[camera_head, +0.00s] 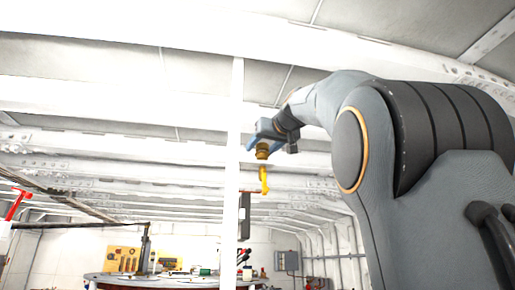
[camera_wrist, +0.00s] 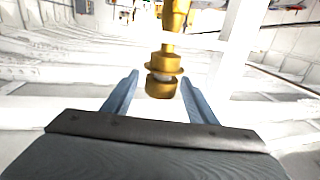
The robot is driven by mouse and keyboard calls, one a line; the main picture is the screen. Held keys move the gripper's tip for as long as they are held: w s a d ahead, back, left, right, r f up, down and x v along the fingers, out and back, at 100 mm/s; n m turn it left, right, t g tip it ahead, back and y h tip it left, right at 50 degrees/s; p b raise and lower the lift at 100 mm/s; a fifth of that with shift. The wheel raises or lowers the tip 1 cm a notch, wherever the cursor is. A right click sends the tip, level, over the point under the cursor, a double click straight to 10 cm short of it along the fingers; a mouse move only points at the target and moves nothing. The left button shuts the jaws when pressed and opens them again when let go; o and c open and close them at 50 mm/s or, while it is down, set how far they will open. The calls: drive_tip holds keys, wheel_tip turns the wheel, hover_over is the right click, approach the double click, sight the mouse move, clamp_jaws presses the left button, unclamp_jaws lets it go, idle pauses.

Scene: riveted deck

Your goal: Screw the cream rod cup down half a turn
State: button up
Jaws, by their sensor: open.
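A gold-coloured fitting (camera_wrist: 163,60) with a wide flange stands at the centre of the wrist view. A rounded gold cup-like piece (camera_wrist: 161,89) sits closest to my gripper, with a narrow pale band between it and the flange. No plainly cream cup shows, so I cannot tell which part is the rod cup. My gripper (camera_wrist: 160,78) is open, its two blue fingers on either side of the gold piece with gaps. In the head view my gripper (camera_head: 265,134) is high up, with the gold piece (camera_head: 262,151) just below it and a yellow rod (camera_head: 264,180) under that.
A white vertical post (camera_head: 233,170) stands just left of my gripper in the head view. A round table (camera_head: 165,281) with small items stands low at the back. A red-handled thing (camera_head: 17,204) is at the far left. White ribbed beams run overhead.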

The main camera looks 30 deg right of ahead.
sight(265, 151)
drive_tip(key=shift+w+d+p, duration=0.15)
drive_tip(key=shift+w+p, duration=0.5)
drive_tip(key=shift+w, duration=1.05)
drive_tip(key=c, duration=1.1)
drive_tip(key=shift+r+m+h+p, duration=0.1)
drive_tip(key=shift+m+h+p, duration=0.45)
drive_tip(key=shift+h, duration=0.25)
drive_tip(key=shift+s+d+m+g+h+p, duration=0.1)
drive_tip(key=shift+d+m+g+h+p, duration=0.15)
drive_tip(key=shift+m+h, duration=0.3)
drive_tip(key=shift+d+m+g+h+p, duration=0.1)
drive_tip(key=shift+m+g+h, duration=0.2)
drive_tip(key=shift+h, duration=0.45)
drive_tip(key=shift+s+d+m+g+h+b, duration=0.1)
drive_tip(key=shift+d+m+g+h+b, duration=0.15)
drive_tip(key=shift+m+g+h+b, duration=0.55)
drive_tip(key=shift+s+d+m+g+h+b, duration=0.15)
drive_tip(key=shift+m+h+b, duration=0.45)
drive_tip(key=shift+h, duration=0.6)
drive_tip(key=shift+s+d+m+g+h+b, duration=0.15)
drive_tip(key=shift+m+g+h+b, duration=0.1)
drive_tip(key=shift+m+g+h, duration=0.25)
drive_tip(key=shift+d+m+g+h+b, duration=0.15)
drive_tip(key=shift+m+g+h+b, duration=0.2)
drive_tip(key=shift+h, duration=0.25)
